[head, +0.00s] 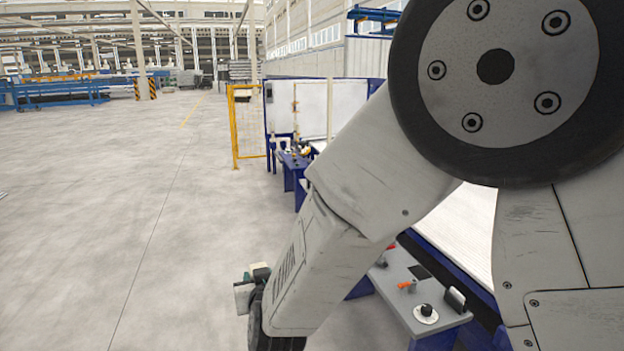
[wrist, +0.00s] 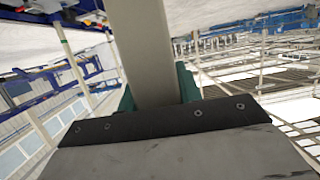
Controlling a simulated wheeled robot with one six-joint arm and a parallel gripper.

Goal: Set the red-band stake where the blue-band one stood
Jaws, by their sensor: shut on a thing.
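My gripper (head: 250,287) is low in the head view, left of the grey workbench and over the floor; my arm hides much of it. In the wrist view, my gripper (wrist: 157,88) has teal fingers on both sides of a plain grey bar (wrist: 143,40), shut on it. The bar runs up out of the top of the wrist view. No coloured band shows on its visible part, so I cannot tell which stake it is. No blue-band stake can be made out, and my arm hides part of the bench.
The grey bench (head: 398,288) holds a black knob on a white disc (head: 426,313), a dark cylinder (head: 455,299) and a small orange part (head: 406,285). A yellow frame (head: 234,125) stands farther back. The floor (head: 110,220) at left is open.

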